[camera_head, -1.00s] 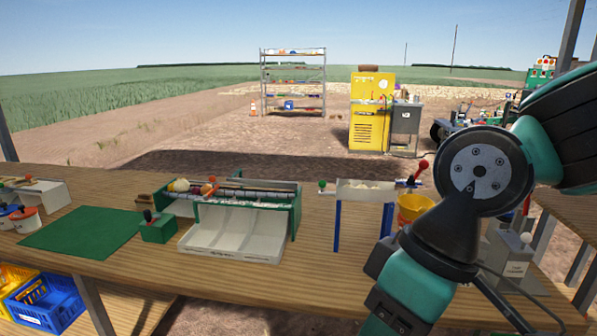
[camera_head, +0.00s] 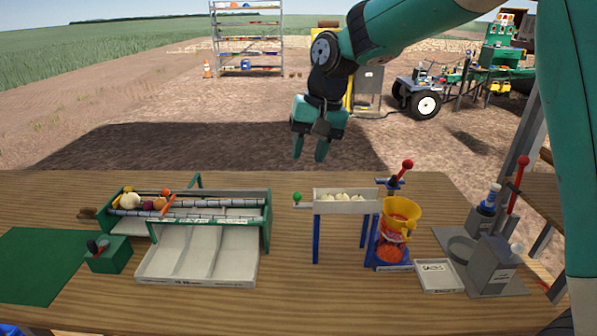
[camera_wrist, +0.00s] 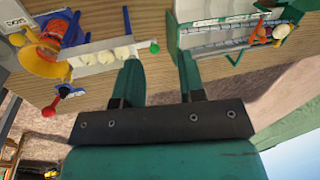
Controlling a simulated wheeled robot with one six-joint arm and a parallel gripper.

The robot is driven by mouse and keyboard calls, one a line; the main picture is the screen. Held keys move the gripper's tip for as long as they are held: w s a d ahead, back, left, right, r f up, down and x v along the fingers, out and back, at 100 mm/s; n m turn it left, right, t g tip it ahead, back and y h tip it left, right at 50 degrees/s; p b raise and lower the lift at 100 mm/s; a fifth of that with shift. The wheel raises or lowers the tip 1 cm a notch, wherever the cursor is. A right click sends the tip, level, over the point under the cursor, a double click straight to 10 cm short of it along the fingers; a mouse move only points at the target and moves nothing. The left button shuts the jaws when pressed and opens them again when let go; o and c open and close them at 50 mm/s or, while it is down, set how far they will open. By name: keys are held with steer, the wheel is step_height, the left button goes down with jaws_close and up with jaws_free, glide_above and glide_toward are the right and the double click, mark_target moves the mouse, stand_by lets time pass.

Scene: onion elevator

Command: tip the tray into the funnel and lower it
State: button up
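The white tray (camera_head: 345,207) sits level on blue posts on the bench and holds several pale onions; a green knob (camera_head: 297,197) sticks out from its left end. The yellow funnel (camera_head: 400,217) stands right of the tray over an orange-red netted section, with a red-knobbed lever (camera_head: 407,165) behind it. My gripper (camera_head: 310,155) hangs above and behind the tray, fingers pointing down, apart and empty. In the wrist view the fingers (camera_wrist: 160,75) are spread, with the tray (camera_wrist: 95,58) and green knob (camera_wrist: 154,47) beyond them.
Left on the bench (camera_head: 350,305) stand a green-framed roller sorter (camera_head: 266,215) with a white chute, a small green box (camera_head: 112,255) and a green mat (camera_head: 40,265). Right are a grey machine (camera_head: 490,262) with a red-knobbed lever and a small white tray (camera_head: 438,275). The front of the bench is clear.

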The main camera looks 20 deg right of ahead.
steer(key=w+d+m+p, duration=0.2)
steer(key=w+d+m, duration=0.15)
steer(key=w, duration=0.45)
steer(key=p, duration=0.5)
glide_toward(298, 193)
steer(key=x, duration=0.9)
steer(key=shift+w+f, duration=0.1)
steer(key=shift+f, duration=0.3)
steer(key=shift+a, duration=0.1)
jaws_close()
